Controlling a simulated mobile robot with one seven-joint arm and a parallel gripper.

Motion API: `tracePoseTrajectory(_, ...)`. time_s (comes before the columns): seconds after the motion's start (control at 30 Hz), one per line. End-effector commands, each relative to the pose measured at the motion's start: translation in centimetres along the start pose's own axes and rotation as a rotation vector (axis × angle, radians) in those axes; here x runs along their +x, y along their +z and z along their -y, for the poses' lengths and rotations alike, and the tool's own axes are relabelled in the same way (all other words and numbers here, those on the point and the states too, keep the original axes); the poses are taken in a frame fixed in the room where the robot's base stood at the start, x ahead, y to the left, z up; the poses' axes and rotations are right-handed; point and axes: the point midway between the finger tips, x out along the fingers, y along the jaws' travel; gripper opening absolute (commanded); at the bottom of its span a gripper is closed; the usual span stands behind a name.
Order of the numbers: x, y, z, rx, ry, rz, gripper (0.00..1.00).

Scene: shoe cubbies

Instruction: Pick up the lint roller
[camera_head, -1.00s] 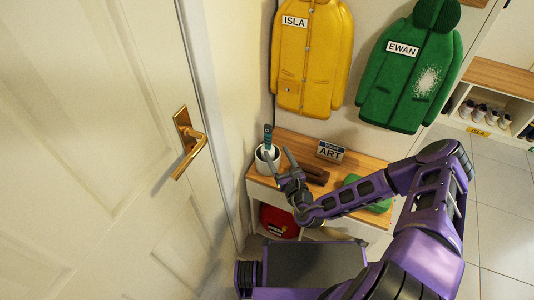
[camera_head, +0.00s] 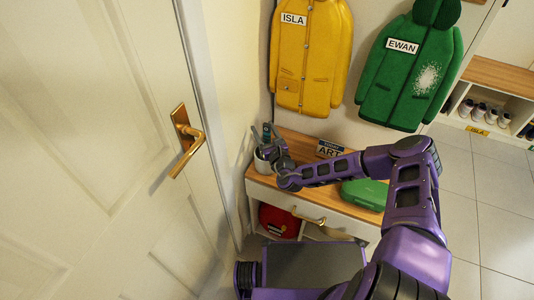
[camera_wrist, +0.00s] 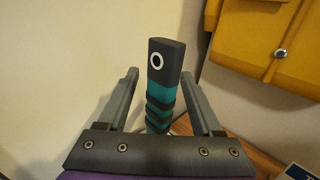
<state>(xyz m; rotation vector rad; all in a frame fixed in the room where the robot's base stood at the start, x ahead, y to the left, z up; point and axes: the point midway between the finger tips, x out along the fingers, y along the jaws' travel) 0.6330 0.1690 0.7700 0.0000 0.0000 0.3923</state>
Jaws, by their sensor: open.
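The lint roller (camera_wrist: 160,88) shows its dark and teal handle standing upright in the wrist view, with a white ring near its top. In the head view the handle (camera_head: 267,131) sticks up from a white cup (camera_head: 262,162) at the left end of the wooden bench top. My gripper (camera_wrist: 158,82) is open, with one finger on each side of the handle and a visible gap on both sides. In the head view my gripper (camera_head: 264,134) is at the cup and partly covers it. The roller's lower end is hidden.
The bench (camera_head: 300,150) also holds a "TODAY ART" sign (camera_head: 328,149) and a green case (camera_head: 365,193). A yellow coat (camera_head: 312,60) and a green coat (camera_head: 410,70) hang above. A door with a brass handle (camera_head: 187,140) stands at left.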

Motion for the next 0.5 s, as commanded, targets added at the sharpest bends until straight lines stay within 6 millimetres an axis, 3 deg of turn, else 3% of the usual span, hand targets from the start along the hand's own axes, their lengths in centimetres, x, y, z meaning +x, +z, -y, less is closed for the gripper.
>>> tracePoseTrajectory(0.17,-0.03,0.0,-0.02,0.0,0.0,0.0,0.63)
tracePoseTrajectory(0.5,-0.06,-0.01,-0.02,0.0,0.0,0.0,0.02)
